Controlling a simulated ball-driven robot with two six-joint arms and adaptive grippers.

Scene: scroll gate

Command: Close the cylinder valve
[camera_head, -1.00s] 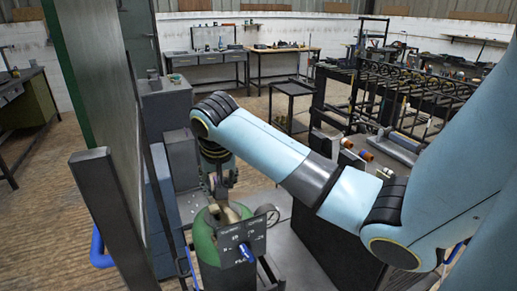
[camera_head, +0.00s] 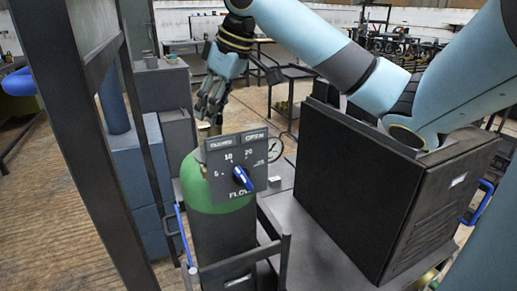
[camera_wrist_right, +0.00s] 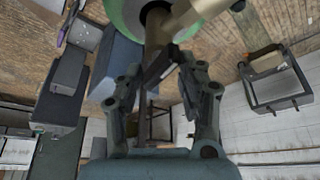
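The gas cylinder (camera_head: 222,232) stands upright, with a green top and a dark lower body. A dark panel on its front reads CLOSED, OPEN and FLOW with numbers, and carries a blue pointer knob (camera_head: 242,178) tilted toward the lower right. The brass-coloured valve (camera_head: 216,128) is partly hidden behind the panel. My right gripper (camera_head: 211,108) points down at the valve from behind the panel. In the right wrist view its fingers (camera_wrist_right: 160,85) are apart, with a dark bar (camera_wrist_right: 158,68) and the brass valve stem close by their tips. Contact is unclear. My left gripper is not in view.
A large black cabinet (camera_head: 350,190) stands to the right, near my right arm. A dark metal frame post (camera_head: 95,150) rises on the left. Workbenches are farther back.

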